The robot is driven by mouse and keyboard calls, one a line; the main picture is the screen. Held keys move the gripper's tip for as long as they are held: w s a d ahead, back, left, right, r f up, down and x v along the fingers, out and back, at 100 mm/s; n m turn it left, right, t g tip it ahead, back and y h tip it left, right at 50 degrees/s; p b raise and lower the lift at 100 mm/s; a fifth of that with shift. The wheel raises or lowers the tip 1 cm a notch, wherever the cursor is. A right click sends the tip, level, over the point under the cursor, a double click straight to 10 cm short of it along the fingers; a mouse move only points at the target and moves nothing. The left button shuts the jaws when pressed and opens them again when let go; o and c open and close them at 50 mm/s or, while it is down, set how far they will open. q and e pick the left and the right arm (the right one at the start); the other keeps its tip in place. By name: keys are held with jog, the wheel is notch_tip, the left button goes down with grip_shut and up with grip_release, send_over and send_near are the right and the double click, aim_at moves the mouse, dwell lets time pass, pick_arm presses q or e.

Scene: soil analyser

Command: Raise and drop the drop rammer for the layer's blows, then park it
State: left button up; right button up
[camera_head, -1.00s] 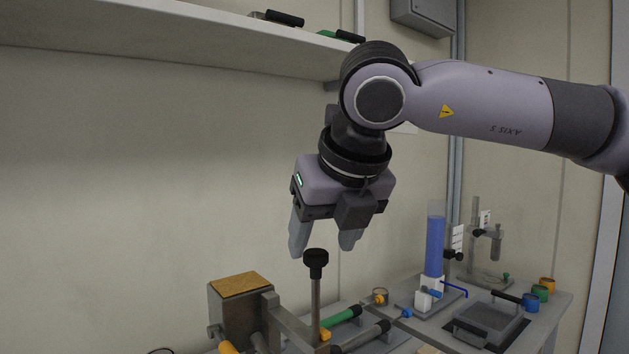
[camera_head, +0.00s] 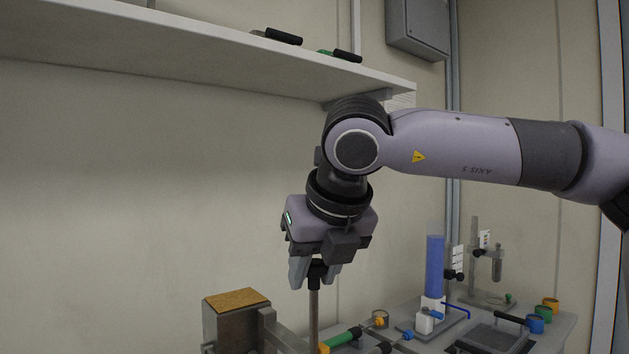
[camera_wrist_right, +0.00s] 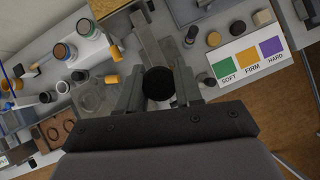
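The drop rammer has a black knob (camera_head: 316,270) on an upright grey metal rod (camera_head: 313,318). Its lower end is out of the frame in the head view. My right gripper (camera_head: 315,278) points down over the rod, with one finger on each side of the knob and shut on it. In the right wrist view the round black knob (camera_wrist_right: 158,84) sits between the two fingers, seemingly touching both. My left gripper is not in view.
A grey block with a brown top (camera_head: 237,299) stands left of the rod. A blue-filled cylinder (camera_head: 434,267) and a metal stand (camera_head: 474,262) are at the right. A shelf (camera_head: 200,42) overhangs behind. The wrist view shows a colour card (camera_wrist_right: 249,61) and several small containers.

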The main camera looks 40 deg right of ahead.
jog(key=shift+r+p, duration=0.45)
jog(key=shift+r, duration=0.15)
notch_tip(320, 180, up, 7)
jog(key=p, duration=0.5)
jog(key=shift+r, duration=0.2)
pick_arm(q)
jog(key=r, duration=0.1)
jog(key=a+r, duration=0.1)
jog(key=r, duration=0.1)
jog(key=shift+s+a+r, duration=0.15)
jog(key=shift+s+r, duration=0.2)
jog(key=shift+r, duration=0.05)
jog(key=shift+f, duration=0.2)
